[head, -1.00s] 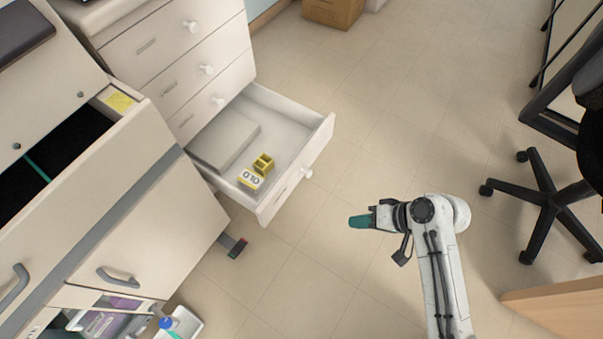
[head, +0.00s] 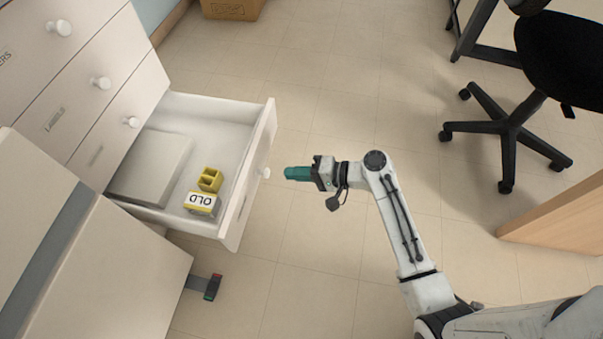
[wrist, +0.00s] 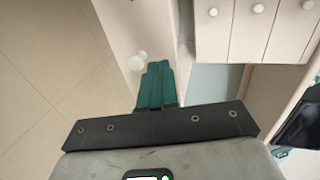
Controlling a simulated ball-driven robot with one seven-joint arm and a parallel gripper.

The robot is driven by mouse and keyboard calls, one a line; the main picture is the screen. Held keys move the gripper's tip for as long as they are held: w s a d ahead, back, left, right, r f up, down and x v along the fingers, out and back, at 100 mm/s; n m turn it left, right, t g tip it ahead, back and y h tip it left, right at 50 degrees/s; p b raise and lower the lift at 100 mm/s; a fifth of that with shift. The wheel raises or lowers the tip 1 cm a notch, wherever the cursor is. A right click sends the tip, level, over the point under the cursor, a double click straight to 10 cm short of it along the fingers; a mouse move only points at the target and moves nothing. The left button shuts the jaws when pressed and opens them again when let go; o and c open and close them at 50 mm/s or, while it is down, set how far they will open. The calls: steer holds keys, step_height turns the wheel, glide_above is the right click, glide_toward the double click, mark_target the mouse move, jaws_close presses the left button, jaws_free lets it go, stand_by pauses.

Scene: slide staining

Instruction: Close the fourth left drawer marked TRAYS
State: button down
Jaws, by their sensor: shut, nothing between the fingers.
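The fourth drawer (head: 246,188) of the white cabinet stands pulled out at the left of the head view. Its front panel and round white knob (head: 265,172) face my gripper. The drawer also shows in the wrist view (wrist: 132,25), with its knob (wrist: 137,61) just left of my fingertips. My gripper (head: 290,173) has teal fingers, shut and empty, pointing at the drawer front. In the head view a small gap shows between fingertips and knob. Inside the drawer lie a grey flat box (head: 150,165), a yellow holder (head: 210,179) and a block marked OLD (head: 201,203). The drawer's label is not readable.
The three drawers above (head: 100,85) are closed. A white cabinet (head: 110,265) stands in front, with a dark-ended bracket (head: 212,287) low beside it. A black chair (head: 510,125) and a wooden panel (head: 560,220) are at the right. The floor (head: 310,260) between is clear.

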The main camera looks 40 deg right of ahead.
mark_target(250, 170)
steer(key=b+x, duration=0.1)
steer(key=x, duration=0.2)
steer(key=b+x, duration=0.1)
steer(key=x, duration=0.4)
steer(key=shift+w+a+r+b, duration=0.2)
steer(key=shift+w+a+b, duration=0.1)
steer(key=shift+b, duration=0.1)
steer(key=shift+w+a+r, duration=0.15)
steer(key=shift+w+a, duration=0.05)
steer(key=shift+w, duration=0.15)
